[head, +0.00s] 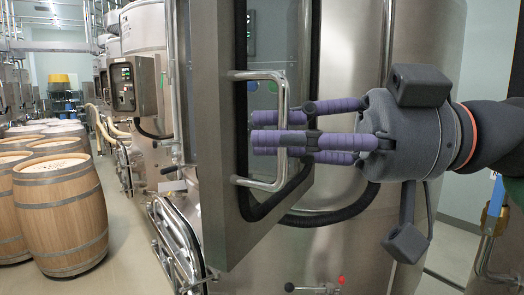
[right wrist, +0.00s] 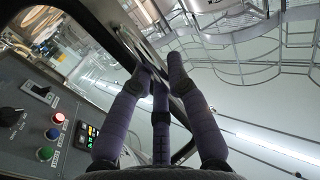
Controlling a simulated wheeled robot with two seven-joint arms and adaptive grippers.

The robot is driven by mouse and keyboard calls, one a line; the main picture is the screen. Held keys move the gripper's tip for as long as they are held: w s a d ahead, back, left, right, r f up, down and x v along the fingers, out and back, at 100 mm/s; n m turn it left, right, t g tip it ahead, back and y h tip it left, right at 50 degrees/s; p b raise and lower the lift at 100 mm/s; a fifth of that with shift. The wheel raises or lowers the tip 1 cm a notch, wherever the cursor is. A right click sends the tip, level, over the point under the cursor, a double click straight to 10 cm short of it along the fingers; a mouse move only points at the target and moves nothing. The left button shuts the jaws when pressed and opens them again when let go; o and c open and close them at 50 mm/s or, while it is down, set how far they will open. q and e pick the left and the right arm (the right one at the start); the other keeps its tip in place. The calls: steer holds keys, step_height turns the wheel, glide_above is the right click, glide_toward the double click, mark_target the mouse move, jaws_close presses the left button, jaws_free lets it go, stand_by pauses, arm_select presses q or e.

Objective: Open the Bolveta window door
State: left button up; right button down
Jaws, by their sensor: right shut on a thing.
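The window door (head: 213,120) is a grey metal frame with a glass pane on a control box on the steel vat. It stands swung out at an angle from the box. A C-shaped steel handle (head: 258,183) sticks out from its face. My right gripper (head: 270,130), with purple ribbed fingers, reaches in from the right and is shut on the handle, its fingers around the upright bar. In the right wrist view the fingers (right wrist: 160,75) close in front of the dark door frame; the grip there is partly hidden. My left gripper is in neither view.
The control panel (right wrist: 45,125) with a knob, coloured buttons and a small display shows uncovered in the right wrist view. Wooden barrels (head: 62,215) stand at left. A black hose (head: 330,218) and pipes run along the vat (head: 430,50). The aisle floor (head: 135,240) is clear.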

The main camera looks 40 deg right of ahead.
steer(key=shift+s+d+r, duration=0.2)
steer(key=shift+s+d, duration=0.15)
stand_by(0.4)
steer(key=c, duration=1.2)
jaws_free()
steer(key=shift+f, duration=0.1)
step_height(320, 180, up, 10)
